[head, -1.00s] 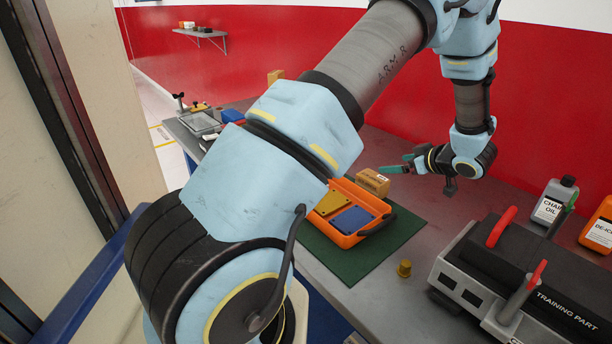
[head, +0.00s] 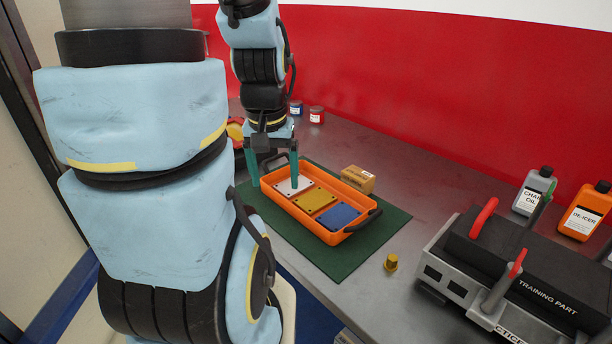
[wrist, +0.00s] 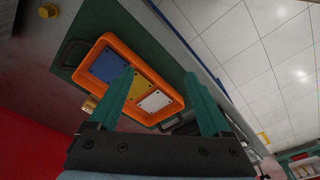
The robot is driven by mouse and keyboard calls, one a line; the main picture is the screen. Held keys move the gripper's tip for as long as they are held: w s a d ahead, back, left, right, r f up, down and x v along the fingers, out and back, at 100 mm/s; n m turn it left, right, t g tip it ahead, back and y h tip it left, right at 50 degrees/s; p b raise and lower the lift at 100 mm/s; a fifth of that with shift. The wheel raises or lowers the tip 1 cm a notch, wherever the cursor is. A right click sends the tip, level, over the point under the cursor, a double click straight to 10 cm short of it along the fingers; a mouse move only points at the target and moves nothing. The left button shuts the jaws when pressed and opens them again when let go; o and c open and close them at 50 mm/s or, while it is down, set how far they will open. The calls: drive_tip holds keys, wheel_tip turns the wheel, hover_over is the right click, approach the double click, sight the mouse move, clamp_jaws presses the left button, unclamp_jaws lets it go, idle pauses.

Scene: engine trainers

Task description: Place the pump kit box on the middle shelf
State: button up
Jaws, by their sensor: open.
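A small brown cardboard box with a pale label (head: 357,179) sits on the table behind the orange tray. Its print is too small to read, so I cannot tell if it is the pump kit box. It also shows partly in the wrist view (wrist: 89,104), beside the tray. My gripper (head: 275,186) is open and points down at the left end of the tray, apart from the box. Its two teal fingers also show in the wrist view (wrist: 158,75), with nothing held between them. I cannot make out the middle shelf in the current views.
The orange tray (head: 330,236) holds white, yellow and blue plates and lies on a green mat (head: 384,232). A brass fitting (head: 391,262) stands near a training engine part (head: 520,275). Chain oil (head: 534,192) and de-icer (head: 585,211) bottles stand at the right.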

drive_tip(key=w+d+f+n+t+h+b, duration=0.15)
drive_tip(key=w+d+t+b, duration=0.35)
drive_tip(key=w+d, duration=0.8)
drive_tip(key=n+t+y+b, duration=0.1)
drive_tip(key=n+t+b, duration=0.1)
drive_tip(key=t+b, duration=0.2)
hover_over(348, 172)
drive_tip(key=w+d, duration=0.1)
drive_tip(key=d, duration=0.1)
drive_tip(key=f, duration=0.2)
drive_tip(key=s+d+f+n+y+b, duration=0.1)
drive_tip(key=s+f+n+y+b, duration=0.1)
drive_tip(key=y, duration=0.1)
drive_tip(key=s+d+f+n+y+b, duration=0.2)
drive_tip(key=f+y, duration=0.1)
drive_tip(key=s+d+f+n+y+b, duration=0.2)
drive_tip(key=f+y, duration=0.1)
drive_tip(key=shift+s+d+f+g+y, duration=0.1)
drive_tip(key=shift+f+g+y, duration=0.05)
drive_tip(key=shift+g+y, duration=0.2)
drive_tip(key=shift+s+f, duration=0.1)
drive_tip(key=shift+w+a+n, duration=0.2)
drive_tip(key=shift+a+n, duration=0.05)
drive_tip(key=shift+a, duration=0.15)
drive_tip(key=x, duration=1)
drive_tip(key=shift+d+p, duration=0.15)
drive_tip(key=shift+p, duration=0.25)
drive_tip(key=c, duration=1.3)
